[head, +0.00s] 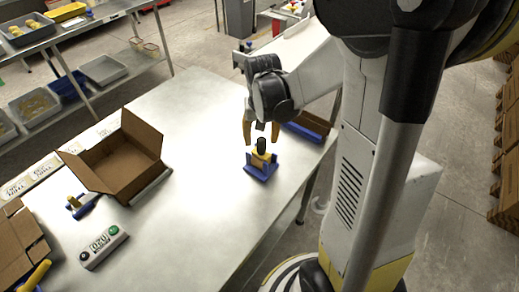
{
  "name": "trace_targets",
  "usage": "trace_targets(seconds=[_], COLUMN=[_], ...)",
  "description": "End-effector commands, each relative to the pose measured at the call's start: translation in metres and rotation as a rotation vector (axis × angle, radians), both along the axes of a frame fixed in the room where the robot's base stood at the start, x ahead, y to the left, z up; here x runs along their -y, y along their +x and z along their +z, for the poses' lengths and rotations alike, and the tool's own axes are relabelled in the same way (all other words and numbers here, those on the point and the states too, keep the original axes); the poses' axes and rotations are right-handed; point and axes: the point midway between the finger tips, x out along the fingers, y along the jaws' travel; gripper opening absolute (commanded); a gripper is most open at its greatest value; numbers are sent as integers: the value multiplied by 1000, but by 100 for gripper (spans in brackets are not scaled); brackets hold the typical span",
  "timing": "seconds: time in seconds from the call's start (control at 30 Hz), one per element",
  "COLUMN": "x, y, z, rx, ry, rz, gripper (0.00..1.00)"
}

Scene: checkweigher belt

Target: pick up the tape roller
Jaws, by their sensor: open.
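A small yellow thing with a black upright top (261,147), apparently the tape roller, sits in a blue holder (258,174) near the table's right edge. My gripper (261,131) is just above it, pointing down. Its two orange-brown fingers are spread open, with the black top below and between them. I cannot tell whether a finger touches it. The gripper holds nothing that I can see.
An open cardboard box (149,137) stands left on the metal table (190,225). Near it are a small blue-and-yellow item (76,206) and a display box with buttons (103,248). The table's front middle is clear.

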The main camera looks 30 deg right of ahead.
Motion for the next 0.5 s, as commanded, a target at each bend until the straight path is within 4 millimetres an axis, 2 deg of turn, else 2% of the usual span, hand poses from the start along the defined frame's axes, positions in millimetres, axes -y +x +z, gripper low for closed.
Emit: trace_targets(seconds=[0.3, 0.5], x=[3, 3], y=[0, 1], z=[-47, -49], rx=[0, 1], ry=[0, 0], rz=[0, 0], gripper=[51, 51])
